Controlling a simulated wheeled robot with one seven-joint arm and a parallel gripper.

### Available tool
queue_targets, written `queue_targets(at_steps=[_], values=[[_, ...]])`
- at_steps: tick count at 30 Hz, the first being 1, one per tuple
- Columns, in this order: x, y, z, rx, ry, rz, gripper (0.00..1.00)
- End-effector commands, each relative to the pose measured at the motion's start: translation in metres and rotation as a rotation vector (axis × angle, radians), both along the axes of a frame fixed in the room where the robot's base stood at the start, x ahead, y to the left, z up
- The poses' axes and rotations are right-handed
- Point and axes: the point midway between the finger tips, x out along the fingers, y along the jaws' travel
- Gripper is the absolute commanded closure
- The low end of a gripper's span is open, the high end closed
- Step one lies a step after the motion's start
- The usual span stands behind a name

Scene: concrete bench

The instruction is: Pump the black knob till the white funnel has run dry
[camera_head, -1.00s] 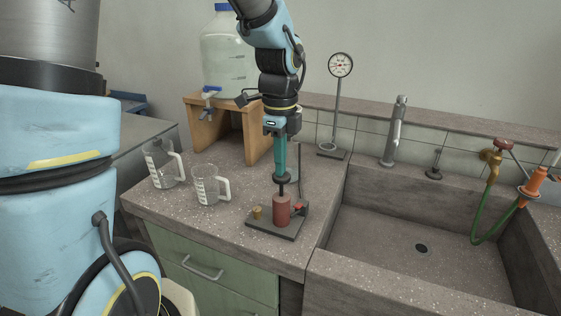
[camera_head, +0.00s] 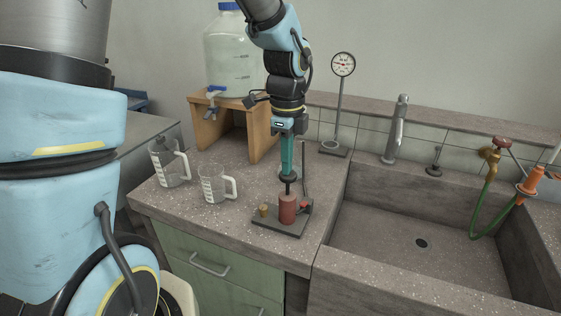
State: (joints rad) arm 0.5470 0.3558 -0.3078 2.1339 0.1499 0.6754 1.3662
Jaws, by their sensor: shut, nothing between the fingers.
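The black knob (camera_head: 288,178) sits on a thin dark rod above a red pump cylinder (camera_head: 288,208). The cylinder stands on a dark base plate (camera_head: 272,228) on the counter. My gripper (camera_head: 287,170) points down with its teal fingers together and empty. Its tips are right at the top of the knob; whether they touch it I cannot tell. A thin dark post (camera_head: 304,165) rises from the plate behind the cylinder. I cannot make out the white funnel; my gripper covers part of the space behind the pump.
Two clear measuring jugs, a rear one (camera_head: 171,165) and a front one (camera_head: 214,186), stand left of the pump. A wooden stand (camera_head: 203,130) bears a large water bottle (camera_head: 232,55). A gauge (camera_head: 343,65) stands behind. The sink (camera_head: 395,240) lies to the right.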

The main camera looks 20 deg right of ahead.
Motion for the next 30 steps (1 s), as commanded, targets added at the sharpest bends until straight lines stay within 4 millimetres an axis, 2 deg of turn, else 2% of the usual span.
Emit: queue_targets(at_steps=[1,6,13,19,30], values=[[0.001,-0.002,0.013,-0.004,-0.006,0.001,1.00],[0.002,-0.001,0.052,-0.006,-0.008,0.001,1.00],[0.003,-0.001,0.090,-0.004,-0.006,0.001,1.00],[0.002,0.000,0.102,-0.002,-0.002,0.000,1.00],[0.002,0.000,0.103,-0.002,-0.002,-0.001,1.00]])
